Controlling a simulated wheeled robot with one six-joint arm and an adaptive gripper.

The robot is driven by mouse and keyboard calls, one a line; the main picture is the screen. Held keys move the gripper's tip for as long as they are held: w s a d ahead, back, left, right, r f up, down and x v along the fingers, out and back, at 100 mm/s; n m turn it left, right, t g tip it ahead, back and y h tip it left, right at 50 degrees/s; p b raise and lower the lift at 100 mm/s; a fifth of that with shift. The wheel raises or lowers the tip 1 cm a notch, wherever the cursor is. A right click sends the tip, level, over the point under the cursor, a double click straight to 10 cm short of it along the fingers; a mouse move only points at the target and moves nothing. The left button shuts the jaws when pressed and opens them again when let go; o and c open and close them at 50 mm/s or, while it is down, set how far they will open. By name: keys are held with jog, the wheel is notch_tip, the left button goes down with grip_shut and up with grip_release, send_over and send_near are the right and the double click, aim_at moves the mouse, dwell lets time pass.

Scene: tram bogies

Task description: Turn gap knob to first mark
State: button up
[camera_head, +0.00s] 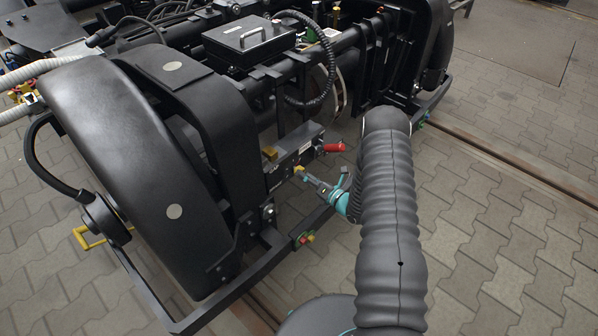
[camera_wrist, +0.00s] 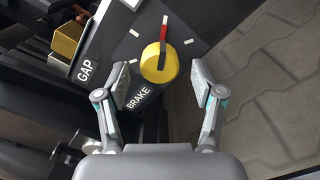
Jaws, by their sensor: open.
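A round yellow knob (camera_wrist: 158,64) sits on a dark grey panel in the wrist view, with a black bar across it and a red strip toward the top. White marks lie on the panel near it. The labels GAP (camera_wrist: 86,71) and BRAKE (camera_wrist: 138,98) are beside it; I cannot tell for sure which names this knob. My gripper (camera_wrist: 160,75) is open, with one finger on each side of the knob and no clear contact. In the head view my gripper (camera_head: 312,180) is at the grey control box (camera_head: 292,156), where the yellow knob (camera_head: 298,170) shows small.
A red handle (camera_head: 333,148) sticks out of the box close to my gripper. A yellow block (camera_wrist: 66,38) is left of the panel. The black bogie frame (camera_head: 290,240) runs below. Paved floor (camera_head: 490,250) is free at the right.

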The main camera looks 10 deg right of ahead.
jog(key=shift+x, duration=1.6)
jog(key=c, duration=1.1)
jog(key=shift+c, duration=0.2)
